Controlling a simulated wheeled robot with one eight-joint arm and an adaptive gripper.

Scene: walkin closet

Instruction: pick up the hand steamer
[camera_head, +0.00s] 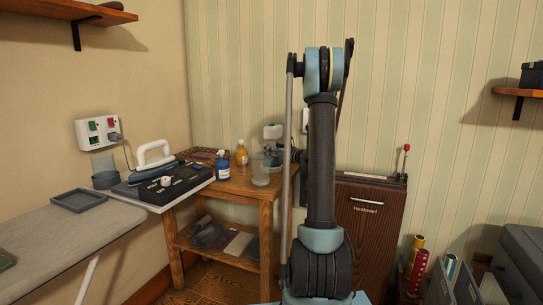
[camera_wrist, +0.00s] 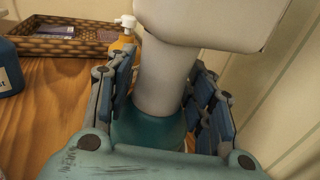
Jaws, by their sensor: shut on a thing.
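The hand steamer has a pale grey-white head and neck and a teal lower part. In the wrist view the steamer (camera_wrist: 165,75) stands between my gripper's fingers. My gripper (camera_wrist: 160,95) is shut on its neck, with dark blue-grey finger pads on both sides. The lower end of the steamer is hidden behind my gripper's palm. In the head view the steamer's pale head (camera_head: 272,131) shows at the back right of the wooden table (camera_head: 240,187), partly behind my arm. I cannot tell whether its base touches the table.
A blue bottle (camera_head: 222,168), an orange pump bottle (camera_head: 241,153) and a wicker tray (camera_wrist: 70,40) stand left of the steamer. The striped wall (camera_wrist: 285,100) is close on the right in the wrist view.

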